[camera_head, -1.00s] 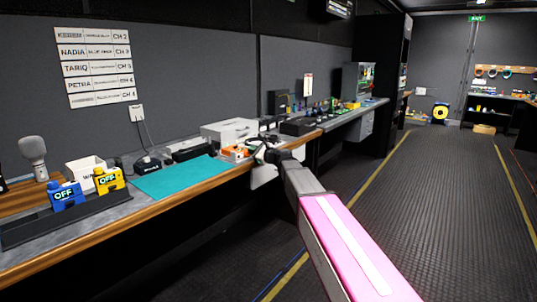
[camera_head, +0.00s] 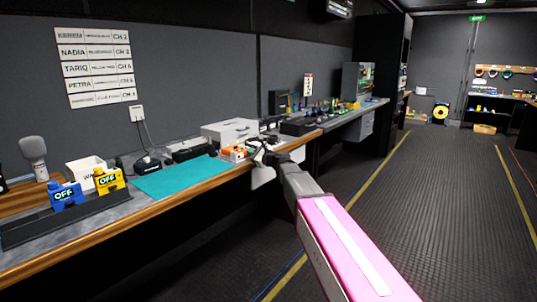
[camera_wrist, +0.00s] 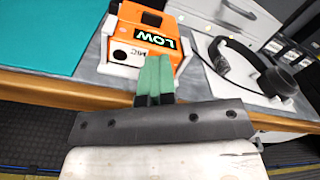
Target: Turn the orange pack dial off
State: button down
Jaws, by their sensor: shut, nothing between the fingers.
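I cannot make out the dial clearly. My gripper (camera_wrist: 154,80) is shut and empty, its green fingertips close in front of the pack; I cannot tell whether they touch it. In the head view my gripper (camera_head: 258,152) is beside the pack.
A black headset (camera_wrist: 250,65) lies right of the pack on a white sheet. The teal mat (camera_head: 185,178) is left of it. Blue (camera_head: 66,196) and yellow (camera_head: 109,181) packs reading OFF stand in a dark rack. The aisle floor (camera_head: 400,200) is clear.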

jog(key=shift+s+a+g+y, duration=0.15)
jog(key=shift+a+g+y, duration=0.2)
jog(key=shift+a, duration=0.55)
jog(key=v, duration=0.6)
jog(key=shift+s, duration=0.2)
jog(key=shift+r, duration=0.15)
jog(key=shift+d, duration=0.25)
